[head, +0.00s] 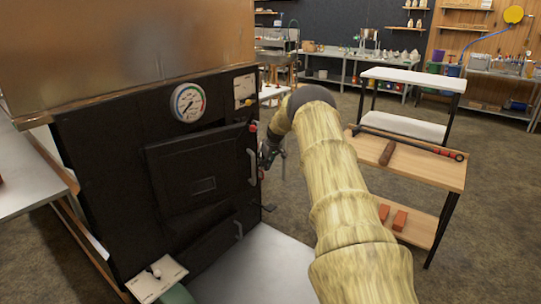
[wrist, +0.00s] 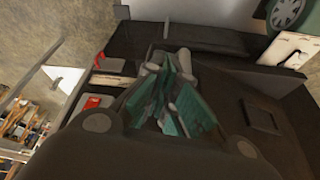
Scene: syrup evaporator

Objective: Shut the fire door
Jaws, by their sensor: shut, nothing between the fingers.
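The fire door (head: 200,165) is a dark rectangular panel on the front of the black evaporator firebox, with a small plate at its middle. It looks flush or nearly flush with the front; I cannot tell whether it is fully closed. Its pale upright handle (head: 252,166) is at its right edge. My gripper (head: 272,158) is just right of the handle in the head view, shut and empty; I cannot tell whether it touches the door. In the wrist view my gripper (wrist: 178,72) has its fingers together, with the dark door (wrist: 262,116) to their right.
A wooden cart (head: 430,168) with a long rod and orange bricks stands right of my arm. Open floor (head: 300,195) lies between cart and firebox.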

